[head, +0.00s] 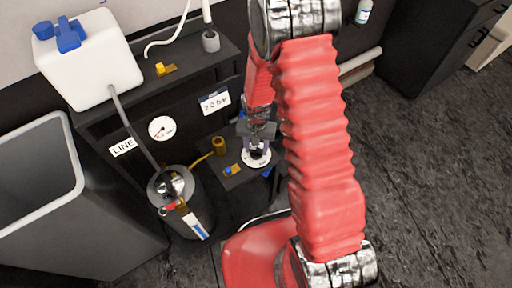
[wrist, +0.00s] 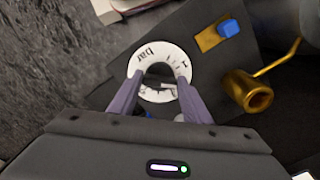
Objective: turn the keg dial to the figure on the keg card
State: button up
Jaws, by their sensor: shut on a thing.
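The keg dial shows as a white disc marked "bar" (wrist: 150,58) with a dark knob in its middle, on a dark panel. My gripper (wrist: 158,85) is over it, with its two purple fingers shut on the knob. In the head view the dial (head: 247,163) lies under my gripper (head: 257,146). The fingers hide part of the scale, so I cannot read the setting. The keg card (head: 214,102) reads "2.0 bar" on the shelf front. The steel keg (head: 184,205) stands left of the dial.
A round gauge (head: 162,128) and a "LINE" label (head: 123,147) are left of the card. A brass fitting (wrist: 257,97) and a blue-handled brass valve (wrist: 222,35) are close beside the dial. A white jug (head: 88,60) stands on the shelf, and a grey bin (head: 60,200) is at left.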

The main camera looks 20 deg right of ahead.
aim_at(256, 150)
jog(key=shift+m, duration=0.6)
jog(key=shift+c, duration=0.4)
jog(key=o, duration=1.1)
notch_tip(256, 150, up, 14)
jog(key=shift+f, duration=0.15)
dwell(0.4)
